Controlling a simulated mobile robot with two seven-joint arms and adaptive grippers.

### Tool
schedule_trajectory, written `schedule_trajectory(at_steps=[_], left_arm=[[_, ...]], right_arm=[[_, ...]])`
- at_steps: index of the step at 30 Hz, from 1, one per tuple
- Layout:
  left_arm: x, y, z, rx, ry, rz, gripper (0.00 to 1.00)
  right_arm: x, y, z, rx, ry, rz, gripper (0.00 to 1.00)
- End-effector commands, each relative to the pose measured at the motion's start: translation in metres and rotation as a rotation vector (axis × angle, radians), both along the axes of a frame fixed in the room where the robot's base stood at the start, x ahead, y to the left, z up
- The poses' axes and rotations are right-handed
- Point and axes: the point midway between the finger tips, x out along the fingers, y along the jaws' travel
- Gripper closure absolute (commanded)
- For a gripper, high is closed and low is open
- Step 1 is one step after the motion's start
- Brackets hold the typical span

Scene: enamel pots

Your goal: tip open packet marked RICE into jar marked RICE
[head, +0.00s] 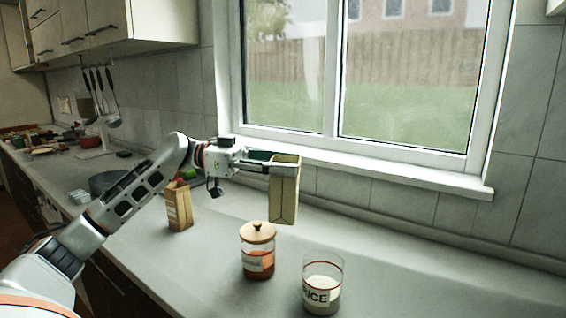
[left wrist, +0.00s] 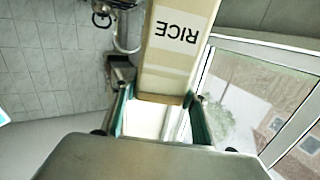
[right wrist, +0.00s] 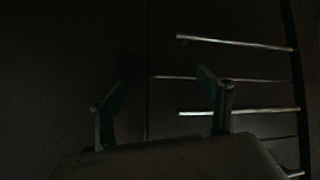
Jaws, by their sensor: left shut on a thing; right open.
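The open packet marked RICE (head: 284,197) is held upright in the air by my left gripper (head: 272,163), above the counter. Its RICE label (left wrist: 178,32) shows upside down in the left wrist view, where my left gripper (left wrist: 158,100) has a finger on either side of it. The glass jar marked RICE (head: 322,287) stands open on the counter, with pale contents and a red band. It is lower and to the right of the packet, apart from it. My right gripper (right wrist: 162,88) is open and empty in the dark right wrist view.
A jar with a wooden lid and orange contents (head: 257,262) stands left of the RICE jar. Another brown packet (head: 179,207) stands further left, behind my left arm. The window sill (head: 400,178) runs behind. The counter right of the RICE jar is clear.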

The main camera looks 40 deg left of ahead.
Motion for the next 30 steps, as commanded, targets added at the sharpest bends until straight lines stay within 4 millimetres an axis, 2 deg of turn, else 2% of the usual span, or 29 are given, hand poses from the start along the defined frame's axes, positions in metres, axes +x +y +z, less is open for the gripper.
schedule_trajectory(at_steps=[30], left_arm=[[-0.004, -0.012, 0.006, 0.118, -0.036, 0.000, 0.96]], right_arm=[[0.001, 0.000, 0.011, 0.007, -0.006, -0.002, 0.22]])
